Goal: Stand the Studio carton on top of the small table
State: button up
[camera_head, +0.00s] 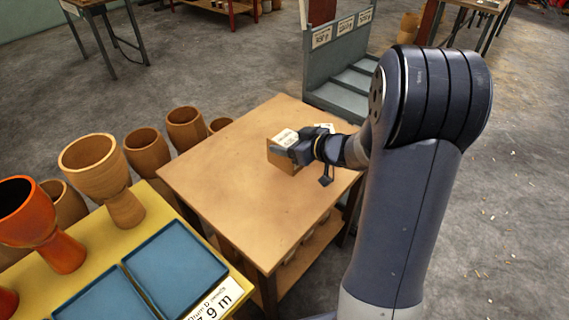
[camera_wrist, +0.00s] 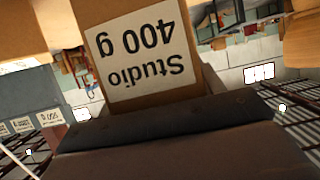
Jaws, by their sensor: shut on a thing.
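The Studio carton (camera_head: 282,155) is a small brown box with a white label, over the small table's top toward its far right part. In the wrist view the carton (camera_wrist: 88,12) fills the upper middle, its label reading "Studio 400 g" upside down. My gripper (camera_head: 299,149) is shut on the carton and reaches in from the right. The small table (camera_head: 225,175) has a plain wooden top and a lower shelf. I cannot tell whether the carton's base touches the top, as its lower edge is close to it.
A white card (camera_head: 325,127) shows behind my gripper. A grey stepped rack (camera_head: 345,70) stands beyond the table. Goblet drums (camera_head: 100,175) and blue trays (camera_head: 175,265) sit on a yellow stand at left. Most of the tabletop is bare.

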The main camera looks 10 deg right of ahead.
notch_tip(320, 180, down, 8)
jog(key=shift+r+b, duration=0.2)
jog(key=shift+b, duration=0.65)
jog(key=shift+f, duration=0.1)
jog(key=o, duration=1.3)
jog(key=shift+c, duration=0.2)
jog(key=shift+s+r, duration=0.1)
jog(key=shift+r, duration=0.1)
jog(key=p+v, duration=0.1)
jog(key=v, duration=1)
jog(key=shift+s+d+p, duration=0.25)
jog(key=shift+s+p, duration=0.05)
jog(key=shift+p, duration=0.1)
jog(key=shift+r, duration=0.15)
